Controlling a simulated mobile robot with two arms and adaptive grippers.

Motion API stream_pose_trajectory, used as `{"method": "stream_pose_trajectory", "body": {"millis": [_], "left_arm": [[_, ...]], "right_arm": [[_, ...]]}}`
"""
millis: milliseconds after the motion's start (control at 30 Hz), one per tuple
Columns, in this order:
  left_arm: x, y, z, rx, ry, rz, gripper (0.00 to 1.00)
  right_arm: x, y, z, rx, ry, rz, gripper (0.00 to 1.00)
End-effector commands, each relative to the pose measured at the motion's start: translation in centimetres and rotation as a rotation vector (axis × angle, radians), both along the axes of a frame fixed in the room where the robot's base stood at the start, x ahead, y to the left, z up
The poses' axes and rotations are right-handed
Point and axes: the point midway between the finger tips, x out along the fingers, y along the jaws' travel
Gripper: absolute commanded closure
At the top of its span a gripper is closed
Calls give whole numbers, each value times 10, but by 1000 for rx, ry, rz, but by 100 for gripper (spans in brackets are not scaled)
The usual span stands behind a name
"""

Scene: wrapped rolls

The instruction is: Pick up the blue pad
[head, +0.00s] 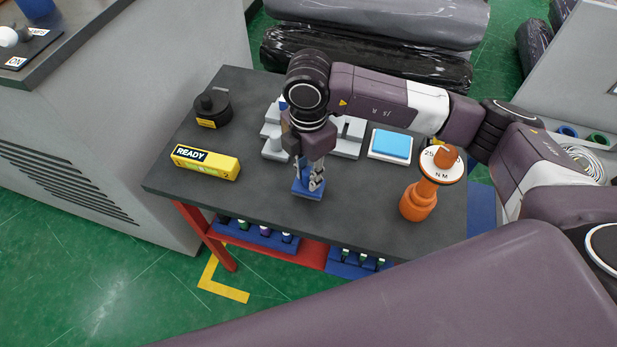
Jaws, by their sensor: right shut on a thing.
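My right gripper (309,172) points down over the middle of the dark table and is shut on a dark blue block (308,190). The block is at or just above the table top; I cannot tell whether it touches. The fingers hide part of it. A light blue pad (391,146) lies on a white base to the right of the gripper, apart from it. My left gripper is not in view.
Grey blocks (347,137) stand behind the gripper. An orange tool with a white dial (441,165) stands at the right. A yellow READY box (205,163) and a black round container (212,107) are at the left. The table's (259,211) front left is clear.

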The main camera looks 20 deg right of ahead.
Motion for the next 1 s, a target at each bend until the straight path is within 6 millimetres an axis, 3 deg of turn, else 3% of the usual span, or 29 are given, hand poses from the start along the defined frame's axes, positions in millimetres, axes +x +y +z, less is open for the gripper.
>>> {"method": "stream_pose_trajectory", "body": {"millis": [167,500,700,1000], "left_arm": [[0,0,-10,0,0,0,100],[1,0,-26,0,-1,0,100],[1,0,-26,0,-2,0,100],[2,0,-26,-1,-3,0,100]], "right_arm": [[2,1,35,2,-9,3,100],[1,0,138,-1,-8,2,100],[1,0,168,-1,-5,1,100],[0,0,185,0,-1,2,100]]}}
